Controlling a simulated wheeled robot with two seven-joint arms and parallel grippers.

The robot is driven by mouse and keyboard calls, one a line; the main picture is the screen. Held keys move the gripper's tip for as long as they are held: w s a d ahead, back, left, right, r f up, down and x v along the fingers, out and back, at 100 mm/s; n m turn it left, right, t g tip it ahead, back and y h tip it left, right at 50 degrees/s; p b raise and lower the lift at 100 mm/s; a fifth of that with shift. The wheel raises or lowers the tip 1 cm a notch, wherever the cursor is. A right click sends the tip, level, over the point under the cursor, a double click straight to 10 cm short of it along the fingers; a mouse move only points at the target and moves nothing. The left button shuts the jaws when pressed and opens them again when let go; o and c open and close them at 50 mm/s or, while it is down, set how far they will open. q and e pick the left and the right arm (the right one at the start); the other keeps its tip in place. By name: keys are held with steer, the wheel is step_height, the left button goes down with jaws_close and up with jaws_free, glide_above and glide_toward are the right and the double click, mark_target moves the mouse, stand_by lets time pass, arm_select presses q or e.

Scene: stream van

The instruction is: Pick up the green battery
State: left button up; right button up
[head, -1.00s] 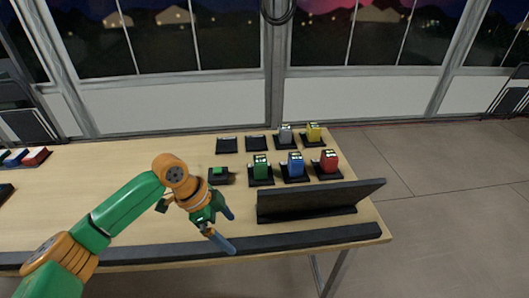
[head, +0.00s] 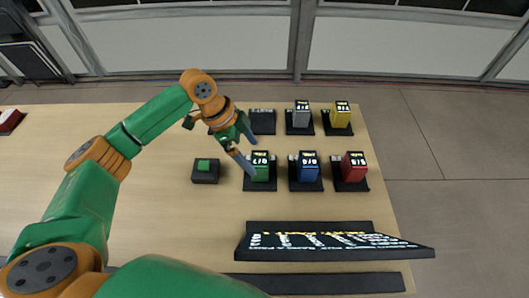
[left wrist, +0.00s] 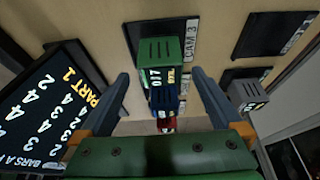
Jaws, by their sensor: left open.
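The green battery (head: 260,171) stands upright in a black charging dock (head: 260,186), at the left end of the front row. In the left wrist view the green battery (left wrist: 158,52) is just beyond my fingertips, roughly centred between them. My left gripper (head: 248,155) is open and empty, at the left and upper side of the battery in the head view. Its two blue fingers also show in the left wrist view (left wrist: 160,76), spread wide. I cannot tell whether a finger touches the battery. My right gripper is not in view.
A blue battery (head: 308,171) and a red battery (head: 354,170) stand right of the green one. Grey (head: 301,118) and yellow (head: 341,118) batteries stand behind. A black block with a green top (head: 205,172) sits left. A tilted screen (head: 330,242) stands in front.

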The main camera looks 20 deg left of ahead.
mark_target(260, 165)
arm_select(q)
steer(key=p+x, duration=0.1)
steer(key=x, duration=0.5)
steer(key=shift+w+f, duration=0.1)
steer(key=shift+f, duration=0.25)
jaws_close()
